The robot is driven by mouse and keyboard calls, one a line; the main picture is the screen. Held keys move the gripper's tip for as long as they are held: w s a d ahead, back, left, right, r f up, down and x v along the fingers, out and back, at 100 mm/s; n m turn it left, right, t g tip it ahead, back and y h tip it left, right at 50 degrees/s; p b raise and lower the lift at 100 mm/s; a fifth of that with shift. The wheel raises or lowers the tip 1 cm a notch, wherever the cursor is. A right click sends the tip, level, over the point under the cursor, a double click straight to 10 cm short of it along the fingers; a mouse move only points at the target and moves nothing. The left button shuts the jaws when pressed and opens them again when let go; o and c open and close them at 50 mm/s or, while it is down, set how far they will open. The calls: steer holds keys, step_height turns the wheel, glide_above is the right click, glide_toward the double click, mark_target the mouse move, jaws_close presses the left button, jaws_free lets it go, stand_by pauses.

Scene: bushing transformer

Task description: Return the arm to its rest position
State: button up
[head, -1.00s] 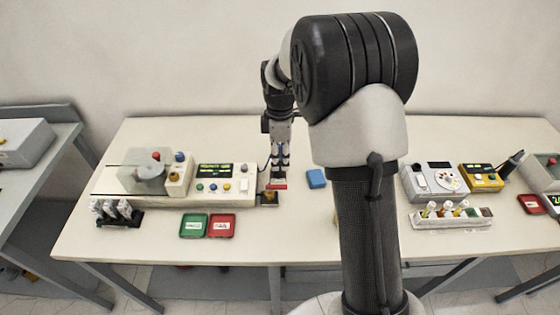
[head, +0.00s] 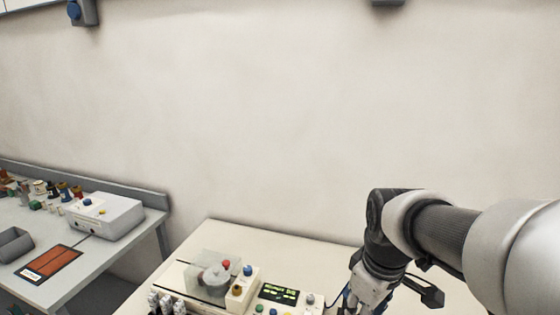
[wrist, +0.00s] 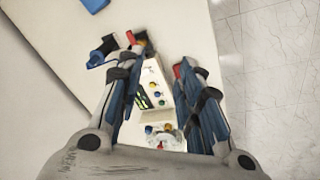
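My gripper (wrist: 158,54) is open in the wrist view, its two blue-and-grey fingers apart with nothing held between them. Beyond the fingers is the cream test unit (wrist: 150,85) with coloured buttons. In the head view my arm reaches in from the right, and my gripper (head: 352,300) points down at the bottom edge, partly cut off. It is to the right of the unit's display panel (head: 279,293), above the cream bench (head: 300,243).
A grey side table (head: 75,275) at left holds a grey box (head: 105,215), several small parts and an orange-brown panel (head: 48,263). A blue object (wrist: 95,4) lies on the bench in the wrist view.

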steer(key=s+a+f+m+t+b, duration=0.1)
steer(key=s+m, duration=0.2)
steer(key=s, duration=0.5)
steer(key=s+m+t+b, duration=0.1)
steer(key=s+m, duration=0.3)
steer(key=s, duration=0.4)
steer(key=shift+s+a+f+m+b, duration=0.15)
steer(key=shift+a+f+m+b, duration=0.15)
steer(key=shift+a+f, duration=0.05)
